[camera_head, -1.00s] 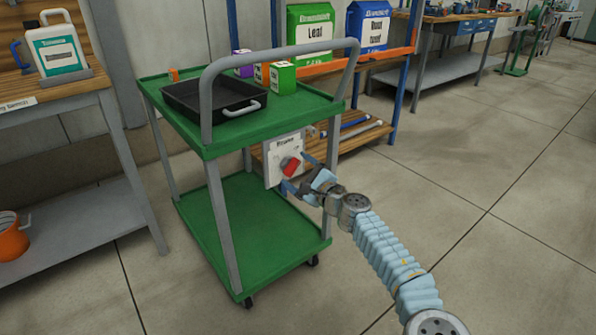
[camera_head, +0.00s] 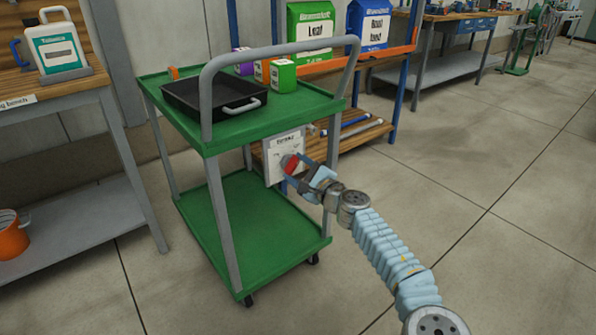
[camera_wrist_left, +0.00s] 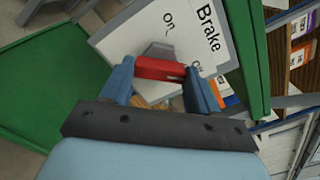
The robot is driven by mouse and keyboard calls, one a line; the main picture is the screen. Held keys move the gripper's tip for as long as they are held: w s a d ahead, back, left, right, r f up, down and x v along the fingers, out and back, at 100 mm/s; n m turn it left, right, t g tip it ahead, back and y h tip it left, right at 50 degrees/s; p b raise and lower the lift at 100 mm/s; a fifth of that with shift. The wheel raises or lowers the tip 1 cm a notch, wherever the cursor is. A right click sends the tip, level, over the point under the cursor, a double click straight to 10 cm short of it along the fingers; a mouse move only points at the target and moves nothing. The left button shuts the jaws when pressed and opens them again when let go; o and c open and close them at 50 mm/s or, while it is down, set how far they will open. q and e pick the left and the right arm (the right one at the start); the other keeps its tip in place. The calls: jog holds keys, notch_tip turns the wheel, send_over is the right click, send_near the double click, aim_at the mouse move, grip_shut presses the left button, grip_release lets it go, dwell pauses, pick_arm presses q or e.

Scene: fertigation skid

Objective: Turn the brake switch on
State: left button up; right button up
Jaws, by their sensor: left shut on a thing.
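The brake switch is a red handle (camera_head: 291,164) on a grey base, mounted on a white panel (camera_head: 273,168) at the right end of the green cart. My left gripper (camera_head: 294,170) is at the panel with a finger on each side of the handle, shut on it. In the left wrist view the red handle (camera_wrist_left: 160,68) lies between the two blue fingers (camera_wrist_left: 160,82). The panel there (camera_wrist_left: 140,40) reads "Brake" and "On" beyond the handle; a second label is partly hidden by the right finger. My right gripper is not in view.
The green cart (camera_head: 190,220) carries a black tray (camera_head: 205,100) and small boxes (camera_head: 283,76). Its grey push handle (camera_head: 280,49) rises above the top. A shelf with large bags (camera_head: 310,35) stands behind. The floor to the right is clear.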

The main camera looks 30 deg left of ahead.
pick_arm(q)
jog(key=shift+f+n+b, duration=0.25)
jog(key=shift+n+b, duration=0.35)
jog(key=n+b, duration=0.5)
jog(key=shift+f, duration=0.1)
jog(key=n+b, duration=0.6)
jog(key=shift+n+b, duration=0.3)
jog(key=shift+b, duration=0.1)
jog(key=n+b, duration=0.2)
jog(key=n, duration=0.1)
jog(key=shift+b, duration=0.35)
jog(key=shift+r+n+b, duration=0.2)
jog(key=shift+n+b, duration=0.45)
jog(key=shift+n, duration=0.25)
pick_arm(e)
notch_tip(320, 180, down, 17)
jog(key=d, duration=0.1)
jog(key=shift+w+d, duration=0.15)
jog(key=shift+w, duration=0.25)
pick_arm(q)
jog(key=o, duration=1.1)
jog(key=shift+r, duration=0.1)
jog(key=shift+c, duration=0.2)
